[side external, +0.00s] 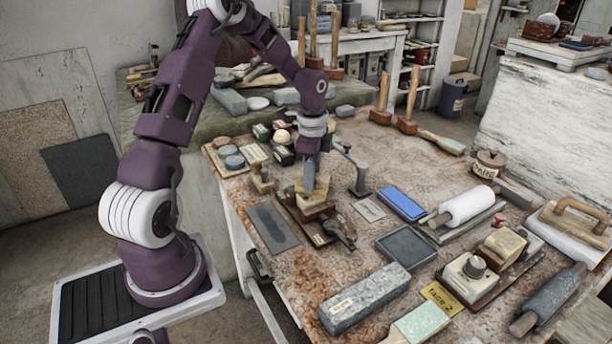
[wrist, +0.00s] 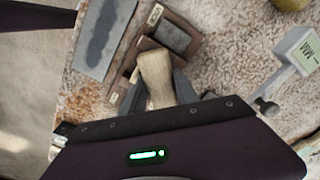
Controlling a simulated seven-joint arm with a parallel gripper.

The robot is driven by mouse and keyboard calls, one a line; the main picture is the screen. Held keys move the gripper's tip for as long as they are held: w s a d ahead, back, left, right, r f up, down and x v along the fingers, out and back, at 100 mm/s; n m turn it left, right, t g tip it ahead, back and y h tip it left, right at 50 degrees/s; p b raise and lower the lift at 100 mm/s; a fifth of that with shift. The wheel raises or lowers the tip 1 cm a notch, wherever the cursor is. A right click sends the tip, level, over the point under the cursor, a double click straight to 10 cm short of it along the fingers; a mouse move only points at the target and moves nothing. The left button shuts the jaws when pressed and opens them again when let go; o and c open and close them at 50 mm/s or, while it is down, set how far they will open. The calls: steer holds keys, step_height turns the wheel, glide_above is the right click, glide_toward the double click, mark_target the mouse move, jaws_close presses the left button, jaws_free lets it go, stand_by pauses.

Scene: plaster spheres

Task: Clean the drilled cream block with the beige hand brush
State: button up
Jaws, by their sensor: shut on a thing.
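My gripper (side external: 309,182) points down over the left part of the bench. Its fingers are shut on a beige wooden piece, which I take to be the hand brush (side external: 318,187). In the wrist view, its flared end (wrist: 155,68) sticks out between the fingers (wrist: 160,92); bristles cannot be made out. It is over or beside a brown wooden tray (wrist: 128,75); contact below is hidden. A cream block (side external: 504,243) sits on a dark base at the right, well away from my gripper; holes in it are too small to tell.
A grey slab (side external: 272,226) lies left of the tray and a dark clamp (side external: 342,232) at its front. A metal stand (side external: 358,178) rises close on the right. A blue stone (side external: 402,203), white roller (side external: 467,205) and grey block (side external: 364,298) crowd the bench.

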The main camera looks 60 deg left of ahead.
steer(key=shift+w+d, duration=0.85)
steer(key=shift+d, duration=0.05)
steer(key=shift+s+a, duration=1.55)
steer(key=shift+a, duration=0.05)
steer(key=shift+w+d+r, duration=0.7)
steer(key=shift+w+d, duration=0.1)
steer(key=shift+f, duration=0.15)
steer(key=shift+f, duration=0.6)
steer(key=shift+w+d, duration=0.75)
